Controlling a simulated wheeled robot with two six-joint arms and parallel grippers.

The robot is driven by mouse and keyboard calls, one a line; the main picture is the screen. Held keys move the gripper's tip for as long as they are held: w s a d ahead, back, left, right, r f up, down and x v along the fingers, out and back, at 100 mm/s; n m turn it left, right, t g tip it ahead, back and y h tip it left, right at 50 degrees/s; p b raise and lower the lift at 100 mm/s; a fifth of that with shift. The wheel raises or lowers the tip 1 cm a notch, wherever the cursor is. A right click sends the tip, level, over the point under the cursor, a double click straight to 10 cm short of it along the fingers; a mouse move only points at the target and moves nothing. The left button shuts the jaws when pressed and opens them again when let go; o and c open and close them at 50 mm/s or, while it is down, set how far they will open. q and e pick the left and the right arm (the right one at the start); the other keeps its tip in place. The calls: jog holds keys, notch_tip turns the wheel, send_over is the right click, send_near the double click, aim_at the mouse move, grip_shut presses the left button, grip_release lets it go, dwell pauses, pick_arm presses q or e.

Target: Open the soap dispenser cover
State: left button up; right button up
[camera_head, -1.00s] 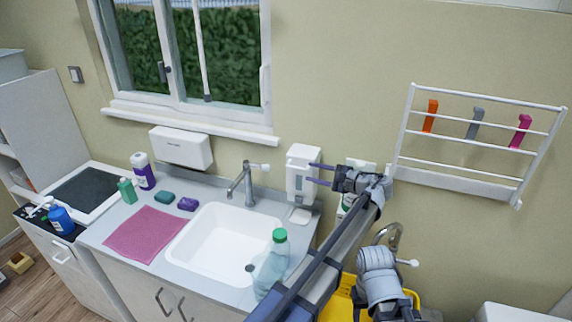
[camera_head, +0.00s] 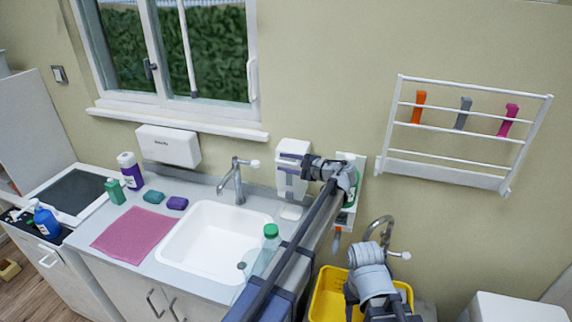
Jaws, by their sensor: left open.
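The white soap dispenser (camera_head: 293,146) hangs on the wall right of the tap. Its front cover looks closed, and a greyish window shows low on the front. My left gripper (camera_head: 286,164) is open and empty. Its two dark fingers point left across the upper front of the dispenser and hide part of the cover. I cannot tell whether they touch it. My left arm rises from the bottom of the view across the counter's right end. My right gripper cannot be made out.
The sink (camera_head: 215,240) and tap (camera_head: 233,180) lie left of the dispenser. A clear bottle with a green cap (camera_head: 270,231) stands near my left arm. A yellow bucket (camera_head: 327,294) is below right. A wall rack (camera_head: 465,135) hangs at right.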

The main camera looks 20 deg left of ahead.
pick_arm(q)
grip_shut()
dwell(1.4)
